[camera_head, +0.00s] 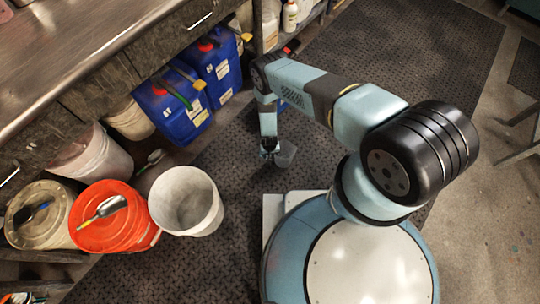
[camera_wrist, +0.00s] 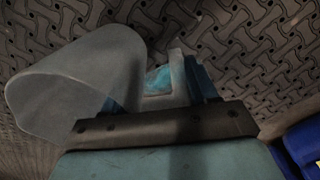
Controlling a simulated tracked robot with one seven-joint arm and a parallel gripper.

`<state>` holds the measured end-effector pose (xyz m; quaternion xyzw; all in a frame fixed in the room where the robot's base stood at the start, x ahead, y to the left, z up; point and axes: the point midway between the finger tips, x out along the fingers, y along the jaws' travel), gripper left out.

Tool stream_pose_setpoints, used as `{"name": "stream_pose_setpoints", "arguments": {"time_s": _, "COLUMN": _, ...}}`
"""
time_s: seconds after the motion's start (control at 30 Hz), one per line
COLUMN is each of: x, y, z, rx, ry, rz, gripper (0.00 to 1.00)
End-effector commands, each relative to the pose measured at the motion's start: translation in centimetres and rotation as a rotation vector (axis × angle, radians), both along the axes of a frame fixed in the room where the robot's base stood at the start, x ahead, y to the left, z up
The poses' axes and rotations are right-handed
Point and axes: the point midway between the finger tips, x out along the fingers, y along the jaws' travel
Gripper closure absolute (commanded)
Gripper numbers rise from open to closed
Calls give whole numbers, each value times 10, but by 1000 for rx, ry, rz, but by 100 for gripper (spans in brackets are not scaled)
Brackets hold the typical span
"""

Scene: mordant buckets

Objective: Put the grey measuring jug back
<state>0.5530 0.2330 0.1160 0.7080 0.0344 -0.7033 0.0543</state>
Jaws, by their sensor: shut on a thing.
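The grey measuring jug (camera_wrist: 75,85) fills the left of the wrist view, with its handle running to the right. My gripper (camera_wrist: 155,92) is shut on the jug near its handle. In the head view the jug (camera_head: 286,155) shows small at the end of my arm, just right of my gripper (camera_head: 270,152). It hangs over the dark patterned floor mat, apart from the buckets. The jug's inside cannot be seen clearly.
An open white bucket (camera_head: 180,214) stands left of my base. The mat (camera_head: 395,45) is clear at the upper right.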

Motion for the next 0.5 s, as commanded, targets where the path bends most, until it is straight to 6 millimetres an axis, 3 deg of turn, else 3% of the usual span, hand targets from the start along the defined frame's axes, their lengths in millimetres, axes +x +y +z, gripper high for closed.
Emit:
{"name": "stream_pose_setpoints", "arguments": {"time_s": 0.43, "x": 0, "y": 0, "z": -8, "rx": 1, "ry": 0, "rz": 1, "gripper": 100}}
{"name": "stream_pose_setpoints", "arguments": {"time_s": 0.47, "x": 0, "y": 0, "z": -8, "rx": 1, "ry": 0, "rz": 0, "gripper": 39}}
{"name": "stream_pose_setpoints", "arguments": {"time_s": 0.5, "x": 0, "y": 0, "z": -8, "rx": 1, "ry": 0, "rz": 0, "gripper": 35}}
